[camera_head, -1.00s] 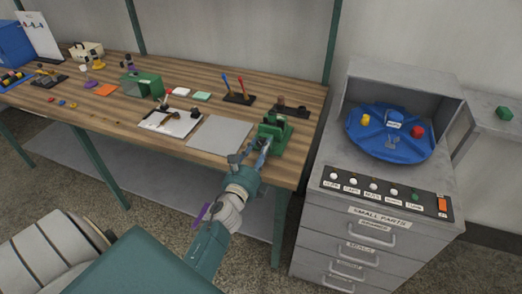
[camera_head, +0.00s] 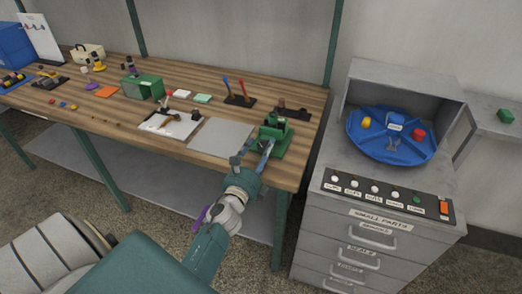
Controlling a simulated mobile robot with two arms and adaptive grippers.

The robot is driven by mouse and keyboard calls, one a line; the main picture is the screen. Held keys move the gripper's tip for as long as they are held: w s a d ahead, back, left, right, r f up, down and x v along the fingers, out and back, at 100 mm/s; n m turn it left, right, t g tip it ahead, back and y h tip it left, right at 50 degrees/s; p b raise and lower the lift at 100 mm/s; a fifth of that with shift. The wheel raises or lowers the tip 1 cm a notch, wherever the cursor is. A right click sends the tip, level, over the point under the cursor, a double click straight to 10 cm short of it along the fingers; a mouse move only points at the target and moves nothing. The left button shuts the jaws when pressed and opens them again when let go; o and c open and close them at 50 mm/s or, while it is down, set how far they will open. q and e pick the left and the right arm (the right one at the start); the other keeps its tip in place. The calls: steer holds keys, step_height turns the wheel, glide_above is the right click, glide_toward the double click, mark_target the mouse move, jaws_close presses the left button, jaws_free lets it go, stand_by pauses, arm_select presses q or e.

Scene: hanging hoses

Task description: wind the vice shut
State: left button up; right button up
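The green vice (camera_head: 275,138) stands at the right front corner of the wooden bench. My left gripper (camera_head: 251,156) is at the bench's front edge, just in front of and to the left of the vice. Its two fingers look spread apart, one to the left and one close against the vice's front. The vice's handle and screw are hidden or too small to make out, and I cannot tell whether the fingers touch them. My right gripper is not in view.
A grey mat (camera_head: 221,138) and a clipboard (camera_head: 172,123) lie left of the vice. A rack with red and blue handles (camera_head: 239,99) stands behind. A grey cabinet (camera_head: 378,215) with a blue turntable (camera_head: 390,145) stands to the right, across a narrow gap.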

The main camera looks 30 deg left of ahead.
arm_select(q)
steer(key=v, duration=0.7)
steer(key=shift+s, duration=0.25)
stand_by(0.3)
